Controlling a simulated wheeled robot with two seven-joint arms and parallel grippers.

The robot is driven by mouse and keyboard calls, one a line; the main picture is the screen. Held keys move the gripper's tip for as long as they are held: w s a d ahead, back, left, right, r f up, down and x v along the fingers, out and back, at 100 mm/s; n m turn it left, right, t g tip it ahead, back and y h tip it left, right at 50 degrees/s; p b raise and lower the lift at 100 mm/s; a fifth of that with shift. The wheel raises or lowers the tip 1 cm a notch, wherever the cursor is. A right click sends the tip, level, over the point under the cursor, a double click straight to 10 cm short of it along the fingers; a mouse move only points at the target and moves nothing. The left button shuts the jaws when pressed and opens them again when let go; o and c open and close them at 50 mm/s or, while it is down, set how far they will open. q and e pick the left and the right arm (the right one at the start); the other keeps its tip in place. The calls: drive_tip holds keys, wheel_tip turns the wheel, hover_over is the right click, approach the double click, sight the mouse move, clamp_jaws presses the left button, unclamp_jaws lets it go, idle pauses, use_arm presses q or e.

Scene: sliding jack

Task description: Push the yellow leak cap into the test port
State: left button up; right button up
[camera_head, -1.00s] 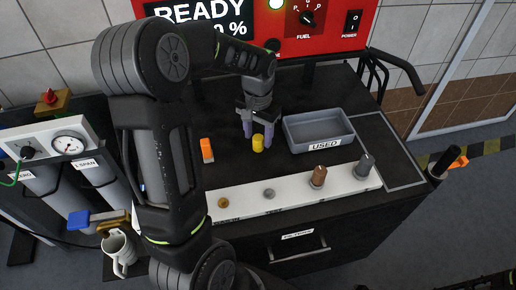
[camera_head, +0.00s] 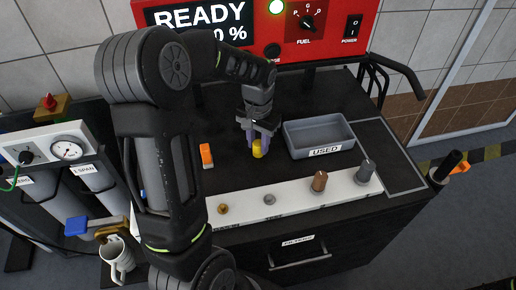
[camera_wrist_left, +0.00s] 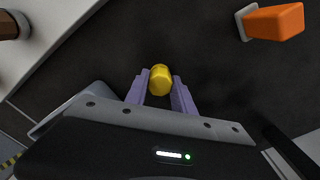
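The yellow leak cap (camera_head: 257,149) stands on the dark worktop (camera_head: 235,178), left of the grey tray. It also shows in the left wrist view (camera_wrist_left: 161,80). The cap appears still at worktop level. My right gripper does not show.
A grey tray marked USED (camera_head: 331,151) stands right of the cap. A white strip (camera_head: 295,199) with several small metal fittings runs along the front. A red machine (camera_head: 300,45) stands behind. Gas cylinders and a mug (camera_head: 118,258) are at left.

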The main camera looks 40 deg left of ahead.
sight(259, 143)
use_arm(q)
clamp_jaws()
drive_tip(key=shift+r+p, duration=1.95)
drive_tip(key=shift+r, duration=0.6)
drive_tip(key=shift+w+d+r+n, duration=0.1)
drive_tip(key=shift+w+n, duration=0.05)
drive_tip(key=shift+n, duration=0.15)
drive_tip(key=w+d+r+m, duration=0.1)
drive_tip(key=w+d, duration=0.3)
drive_tip(key=d, duration=0.4)
drive_tip(key=w+d+r, duration=0.1)
drive_tip(key=w+d, duration=0.3)
drive_tip(key=d, duration=0.5)
drive_tip(key=shift+d+r+m, duration=0.2)
drive_tip(key=shift+r+m, duration=0.05)
drive_tip(key=shift+m, duration=0.15)
